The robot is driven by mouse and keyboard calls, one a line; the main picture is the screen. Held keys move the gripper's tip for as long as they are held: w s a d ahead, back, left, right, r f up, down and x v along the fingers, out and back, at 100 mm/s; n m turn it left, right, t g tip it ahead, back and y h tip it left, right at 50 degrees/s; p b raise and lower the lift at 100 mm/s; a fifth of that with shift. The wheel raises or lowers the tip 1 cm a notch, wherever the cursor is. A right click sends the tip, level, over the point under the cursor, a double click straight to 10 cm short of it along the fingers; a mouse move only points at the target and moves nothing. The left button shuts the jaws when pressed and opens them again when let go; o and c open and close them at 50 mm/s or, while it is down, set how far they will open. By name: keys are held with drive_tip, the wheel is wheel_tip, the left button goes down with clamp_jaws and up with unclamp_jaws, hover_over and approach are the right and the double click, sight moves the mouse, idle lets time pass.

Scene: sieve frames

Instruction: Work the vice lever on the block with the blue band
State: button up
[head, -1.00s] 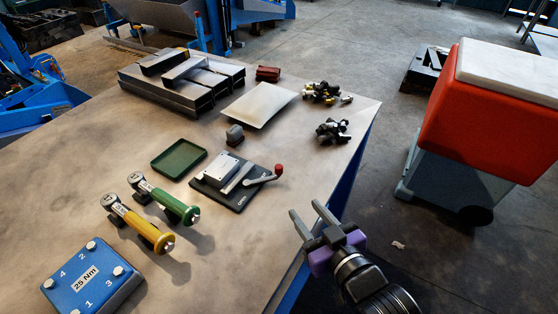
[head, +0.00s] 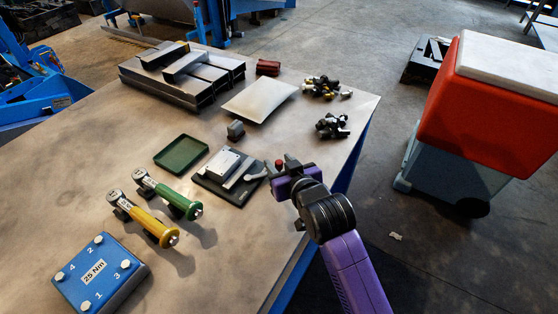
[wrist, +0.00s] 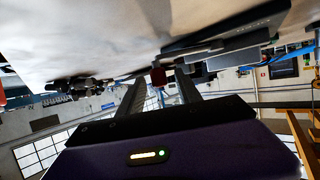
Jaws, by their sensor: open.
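The vice (head: 222,163) sits on a dark base plate (head: 213,183) at the middle of the bench, with a pale plate or block on it. I see no blue band on it. Its grey lever (head: 256,176) sticks out to the right and ends in a red knob (head: 279,163). My gripper (head: 276,169), with a purple body, is at the lever's end and partly hides it.
A green tray (head: 181,152) lies left of the vice. Green and yellow tools (head: 165,193) and a blue block (head: 98,273) lie nearer. A small grey block (head: 236,129) and a pale sheet (head: 260,97) lie behind. A red and white cooler (head: 490,100) stands off the bench.

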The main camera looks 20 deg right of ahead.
drive_tip(key=shift+w+f, duration=0.1)
drive_tip(key=shift+w, duration=0.25)
clamp_jaws()
idle(1.2)
